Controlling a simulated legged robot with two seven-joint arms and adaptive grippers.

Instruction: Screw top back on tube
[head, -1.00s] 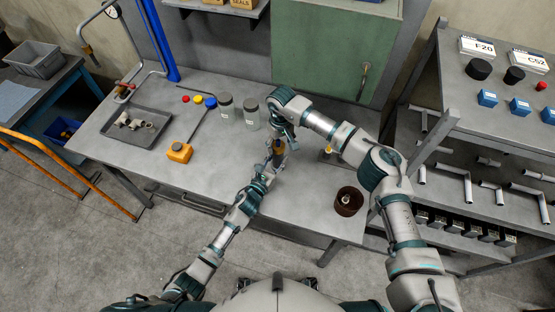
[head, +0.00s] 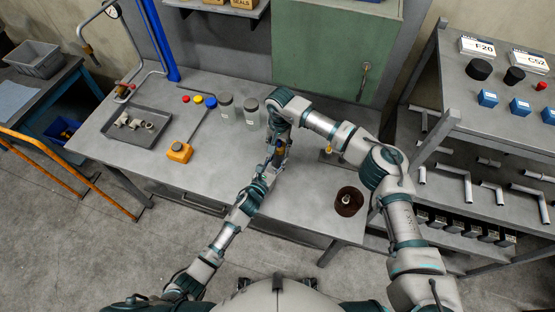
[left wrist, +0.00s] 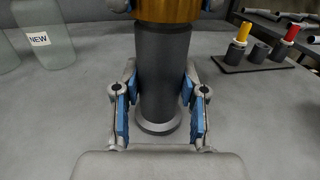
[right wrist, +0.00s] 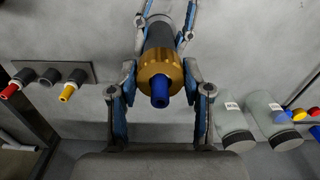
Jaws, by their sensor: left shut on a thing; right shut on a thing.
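The dark grey tube (left wrist: 163,70) stands roughly upright between the blue pads of my left gripper (left wrist: 160,105), which is shut on it. Its flared foot shows below the pads. A brass ribbed top (right wrist: 160,70) with a blue tip (right wrist: 160,90) sits at the tube's upper end, in line with it. My right gripper (head: 279,145) is above my left gripper (head: 270,168) in the head view, and its fingers are shut on the brass top. The left wrist view also shows the brass top (left wrist: 168,9) at its upper edge. The thread between top and tube is hidden.
A dark holder (left wrist: 252,58) with yellow and red pieces stands on the bench. Two frosted jars (head: 238,112), a yellow-orange box (head: 179,152), a grey tray (head: 112,124) and a brown bowl (head: 349,203) are also there.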

